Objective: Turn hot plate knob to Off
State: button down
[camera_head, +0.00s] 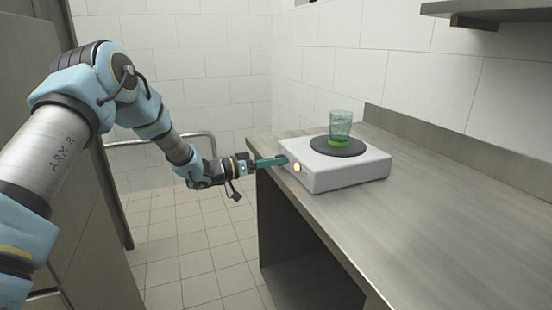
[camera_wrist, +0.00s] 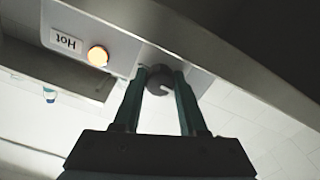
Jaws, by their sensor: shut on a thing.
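The hot plate (camera_head: 343,176) is a white box with a dark round plate on top, on the metal counter. A lit yellow-orange lamp (camera_head: 297,167) shows on its front face; in the wrist view the lamp (camera_wrist: 98,56) glows next to a label reading "Hot". The dark round knob (camera_wrist: 160,80) sits between the fingers of my gripper (camera_wrist: 162,76), which is shut on it. In the head view my gripper (camera_head: 284,160) reaches the front face from the left and hides the knob. A pale mark shows on the knob; its setting cannot be told.
A clear glass (camera_head: 340,124) with a green base stands on the dark plate. The counter (camera_head: 440,210) is bare to the right and in front. A shelf (camera_head: 490,8) hangs at upper right. A metal rail (camera_head: 160,140) stands behind my arm.

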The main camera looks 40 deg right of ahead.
jog(key=shift+n, duration=0.6)
jog(key=shift+c, duration=2.2)
grip_release()
jog(key=shift+a, duration=0.1)
jog(key=b+v, duration=0.2)
jog(key=v, duration=0.8)
jog(key=shift+w+a, duration=0.15)
jog(key=shift+a, duration=0.2)
